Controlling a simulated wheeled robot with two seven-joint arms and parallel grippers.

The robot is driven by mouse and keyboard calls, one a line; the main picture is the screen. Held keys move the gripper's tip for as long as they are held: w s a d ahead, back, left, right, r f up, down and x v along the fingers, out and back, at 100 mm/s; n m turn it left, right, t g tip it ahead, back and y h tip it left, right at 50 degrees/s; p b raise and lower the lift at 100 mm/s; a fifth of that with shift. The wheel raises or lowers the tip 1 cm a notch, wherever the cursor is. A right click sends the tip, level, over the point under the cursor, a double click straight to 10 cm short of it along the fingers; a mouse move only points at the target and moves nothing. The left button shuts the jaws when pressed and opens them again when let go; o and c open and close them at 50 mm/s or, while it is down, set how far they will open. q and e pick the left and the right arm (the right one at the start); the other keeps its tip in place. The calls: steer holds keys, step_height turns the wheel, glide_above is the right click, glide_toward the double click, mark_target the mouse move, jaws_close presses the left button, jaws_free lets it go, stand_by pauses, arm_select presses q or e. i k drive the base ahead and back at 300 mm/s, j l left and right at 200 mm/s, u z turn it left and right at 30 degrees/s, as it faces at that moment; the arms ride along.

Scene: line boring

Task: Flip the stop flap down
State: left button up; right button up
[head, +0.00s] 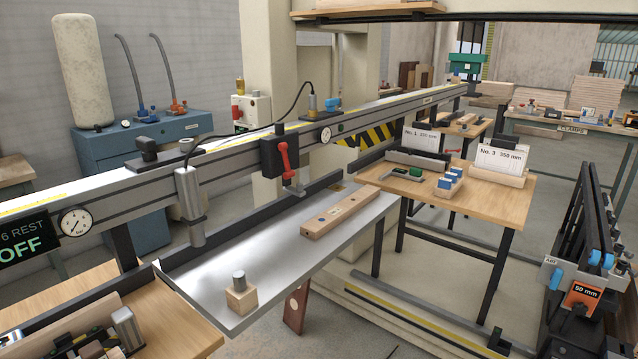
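A black stop block (284,152) is mounted on the front of the long grey beam. A red lever (285,162) hangs down its face, and a small grey piece (294,190) sticks out at the lever's lower end, above the metal table. This looks like the stop flap, but I cannot tell for sure whether it is up or down. A wooden bar (339,212) with holes lies on the metal table (262,240) to the right of the stop. Neither of my grippers is in view.
A grey cylinder (189,205) hangs from the beam (230,140) left of the stop. A wooden block with a metal pin (240,293) stands at the table's front. A wooden side table (500,200) holds small tools and cards. A black rack (590,240) stands at right.

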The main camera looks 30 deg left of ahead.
mark_target(298, 191)
steer(key=i+l+u, duration=0.1)
steer(key=u, duration=0.4)
steer(key=l+u, duration=0.1)
steer(key=u, duration=0.4)
steer(key=i+l+u, duration=0.1)
steer(key=u, duration=0.35)
steer(key=l, duration=0.1)
